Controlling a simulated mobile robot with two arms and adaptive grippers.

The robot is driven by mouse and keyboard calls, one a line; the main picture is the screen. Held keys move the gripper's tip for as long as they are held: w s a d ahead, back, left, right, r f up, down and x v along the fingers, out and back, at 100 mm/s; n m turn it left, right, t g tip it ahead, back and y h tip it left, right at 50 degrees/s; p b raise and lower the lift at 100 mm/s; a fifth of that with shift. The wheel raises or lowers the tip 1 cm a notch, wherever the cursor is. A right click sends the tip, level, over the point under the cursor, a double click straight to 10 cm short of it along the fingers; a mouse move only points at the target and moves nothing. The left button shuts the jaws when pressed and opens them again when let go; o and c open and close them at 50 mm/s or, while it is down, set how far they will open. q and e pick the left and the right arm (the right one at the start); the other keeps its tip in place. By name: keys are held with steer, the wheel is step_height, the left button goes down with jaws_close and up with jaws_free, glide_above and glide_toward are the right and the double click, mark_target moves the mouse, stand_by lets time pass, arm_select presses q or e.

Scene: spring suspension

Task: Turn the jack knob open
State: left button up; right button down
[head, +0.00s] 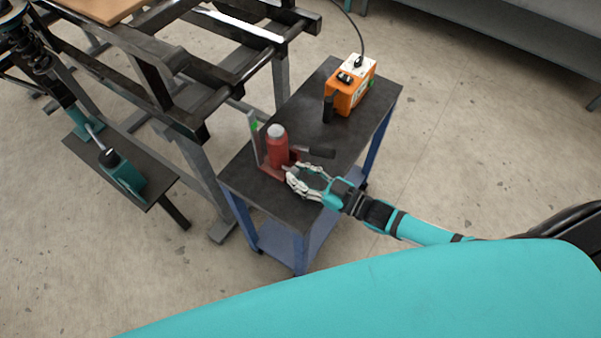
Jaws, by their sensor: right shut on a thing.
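A red jack (278,150) with a grey top stands upright on the dark top of a small cart. My right gripper (292,172) reaches in from the right, low at the jack's front right side. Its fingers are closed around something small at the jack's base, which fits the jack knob. The fingers hide the knob, so I cannot see how far it is turned. My left gripper is not in view.
An orange box (350,92) with a cable stands at the cart's (246,186) far end. A dark metal frame (190,65) stands close on the left. A teal device (122,174) sits on a dark plate at far left. Floor right of the cart is clear.

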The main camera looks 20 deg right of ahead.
steer(key=c, duration=1)
jaws_free()
steer(key=shift+c, duration=0.2)
steer(key=v, duration=1.2)
steer(key=s+d+f+m+g+h, duration=0.1)
steer(key=s+d+f+g+h, duration=0.15)
steer(key=f, duration=0.65)
steer(key=s+d+f+m+g+h, duration=0.1)
steer(key=s+d+f+m+h, duration=0.2)
steer(key=f, duration=0.6)
steer(key=s+d+f+g+h, duration=0.1)
steer(key=d+f+h, duration=0.25)
steer(key=f, duration=0.55)
steer(key=s+a+f+g+h, duration=0.1)
steer(key=s+a+f+g, duration=0.1)
steer(key=s+f, duration=0.2)
steer(key=s+a+f+m+g, duration=0.1)
steer(key=s+a+f+g, duration=0.1)
steer(key=s, duration=0.8)
steer(key=s+a+f+m+g+h, duration=0.1)
steer(key=s+a+f+g, duration=0.2)
steer(key=s+f, duration=0.3)
steer(key=shift+s+f+g+h+p, duration=0.25)
steer(key=shift+s+g+h+p, duration=0.1)
steer(key=shift+s+g, duration=0.4)
